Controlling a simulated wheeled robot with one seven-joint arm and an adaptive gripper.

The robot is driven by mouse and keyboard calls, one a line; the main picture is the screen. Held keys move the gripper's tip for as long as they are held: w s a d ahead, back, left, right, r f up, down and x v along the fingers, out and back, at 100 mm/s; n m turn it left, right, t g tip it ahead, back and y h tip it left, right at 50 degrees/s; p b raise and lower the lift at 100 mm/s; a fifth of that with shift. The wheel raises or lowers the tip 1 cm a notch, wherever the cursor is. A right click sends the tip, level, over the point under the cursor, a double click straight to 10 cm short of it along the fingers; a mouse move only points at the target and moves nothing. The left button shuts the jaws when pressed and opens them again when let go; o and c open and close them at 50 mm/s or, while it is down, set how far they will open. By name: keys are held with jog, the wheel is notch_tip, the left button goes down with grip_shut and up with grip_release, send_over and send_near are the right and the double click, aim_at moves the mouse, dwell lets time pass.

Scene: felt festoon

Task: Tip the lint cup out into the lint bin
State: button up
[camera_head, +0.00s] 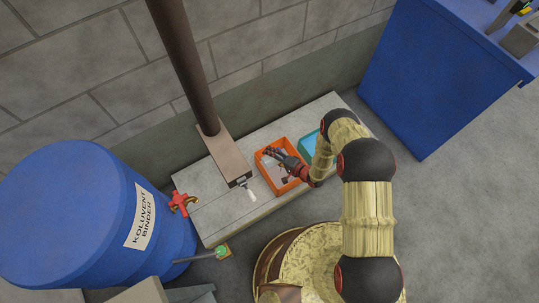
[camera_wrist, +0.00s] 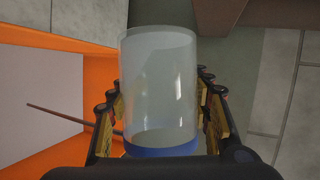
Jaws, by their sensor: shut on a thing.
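My gripper (camera_wrist: 158,95) is shut around a clear, see-through cup (camera_wrist: 158,70) with a blue base, its fingers on both sides of the cup. In the wrist view the blue base is nearest the camera and the rim points away, toward the picture's top. I cannot make out any lint inside. In the head view my gripper (camera_head: 278,156) is at the orange bin (camera_head: 267,176), over its opening. Its orange wall also fills the left of the wrist view (camera_wrist: 95,48). No label shows whether this is the lint bin.
A teal bin (camera_head: 307,147) stands right of the orange one on the pale slab (camera_head: 215,212). A brown post (camera_head: 185,65) rises to the left. A blue drum (camera_head: 80,215) with a red tap is at left, a big blue container (camera_head: 425,85) at right. A thin brown rod (camera_wrist: 55,113) shows by the orange bin.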

jog(key=shift+f+y, duration=0.1)
jog(key=shift+y, duration=0.2)
jog(key=shift+d+f+m, duration=0.1)
jog(key=shift+m, duration=0.2)
jog(key=shift+w+f, duration=0.1)
dwell(0.5)
